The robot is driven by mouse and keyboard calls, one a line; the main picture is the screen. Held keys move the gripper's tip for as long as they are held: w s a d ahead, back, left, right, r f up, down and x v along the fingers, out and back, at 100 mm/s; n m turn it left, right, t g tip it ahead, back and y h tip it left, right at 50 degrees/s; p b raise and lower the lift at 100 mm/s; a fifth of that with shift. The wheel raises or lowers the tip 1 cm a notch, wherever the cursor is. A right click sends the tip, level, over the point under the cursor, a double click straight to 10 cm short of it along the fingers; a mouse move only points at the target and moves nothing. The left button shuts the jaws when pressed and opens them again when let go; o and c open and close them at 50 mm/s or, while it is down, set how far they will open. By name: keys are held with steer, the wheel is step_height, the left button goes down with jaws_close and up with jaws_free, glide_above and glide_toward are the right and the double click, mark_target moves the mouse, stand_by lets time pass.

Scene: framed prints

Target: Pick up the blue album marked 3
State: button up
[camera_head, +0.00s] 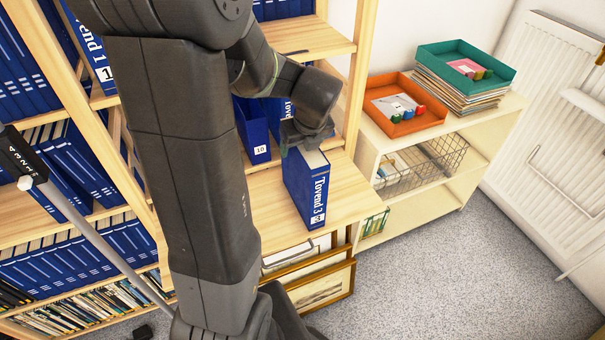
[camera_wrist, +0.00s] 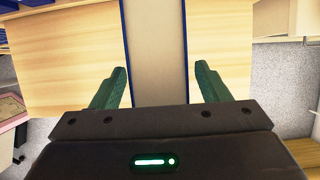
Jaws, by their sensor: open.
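The blue album marked 3 (camera_head: 310,190) stands upright on the wooden shelf board, its labelled spine facing the front. My gripper (camera_head: 305,138) is at the top of this album, reaching down from above. In the wrist view the album's pale top (camera_wrist: 158,50) with blue edges runs between my two green fingers. The gripper (camera_wrist: 161,88) is open, with a visible gap on each side of the album. My arm hides part of the shelves behind it.
Another blue album marked 10 (camera_head: 254,130) stands behind, to the left. An orange tray (camera_head: 405,122) and a green tray (camera_head: 466,50) sit on the pale cabinet at right. Framed prints (camera_head: 322,285) lean below the board. Bare board (camera_head: 345,190) lies right of the album.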

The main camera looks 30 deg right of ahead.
steer(key=shift+f, duration=0.25)
steer(key=shift+c, duration=0.2)
jaws_close()
